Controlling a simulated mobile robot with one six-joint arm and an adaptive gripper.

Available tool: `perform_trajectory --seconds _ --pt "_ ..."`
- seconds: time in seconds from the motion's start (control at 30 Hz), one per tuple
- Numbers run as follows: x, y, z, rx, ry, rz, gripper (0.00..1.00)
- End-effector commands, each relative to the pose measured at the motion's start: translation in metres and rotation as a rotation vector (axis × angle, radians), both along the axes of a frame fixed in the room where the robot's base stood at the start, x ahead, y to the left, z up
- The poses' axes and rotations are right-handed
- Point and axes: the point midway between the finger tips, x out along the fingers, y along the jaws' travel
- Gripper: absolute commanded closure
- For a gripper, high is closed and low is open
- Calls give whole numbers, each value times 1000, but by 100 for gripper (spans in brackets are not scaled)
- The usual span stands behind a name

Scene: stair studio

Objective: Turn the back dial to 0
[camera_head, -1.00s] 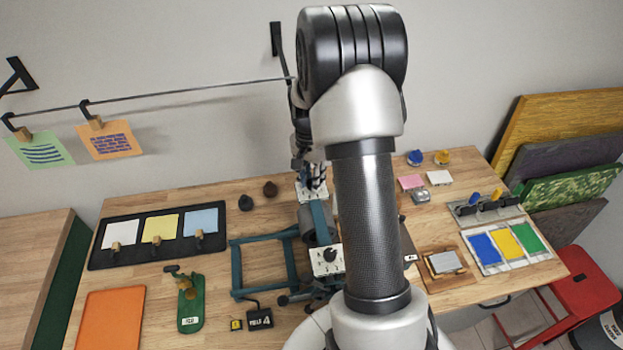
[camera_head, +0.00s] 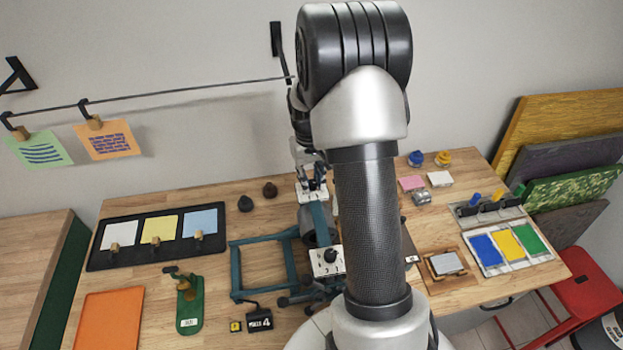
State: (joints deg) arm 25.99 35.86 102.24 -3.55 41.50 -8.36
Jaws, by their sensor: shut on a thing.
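The back dial (camera_head: 314,185) sits on a small white plate at the far end of the teal press, near the wall. My gripper (camera_head: 313,178) is over it from above, with its fingers shut on it. The fingers and my arm hide most of the dial, and its pointer and setting cannot be read. The front dial (camera_head: 330,256) is a black knob on a white plate at the near end of the press, and numbers show on its plate.
The teal press (camera_head: 237,270) stands mid-table, partly behind my arm. A black tray (camera_head: 97,262) with coloured cards is at left. A line with hanging prints (camera_head: 108,143) runs along the wall.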

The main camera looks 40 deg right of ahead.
Motion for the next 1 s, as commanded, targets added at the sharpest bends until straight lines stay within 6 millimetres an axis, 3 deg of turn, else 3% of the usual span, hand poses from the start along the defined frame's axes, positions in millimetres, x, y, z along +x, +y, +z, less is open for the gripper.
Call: perform_trajectory --seconds 0.6,1.0 --pt "0 0 1 -1 -3 577 100" --pt "0 -1 1 -1 -2 841 100"
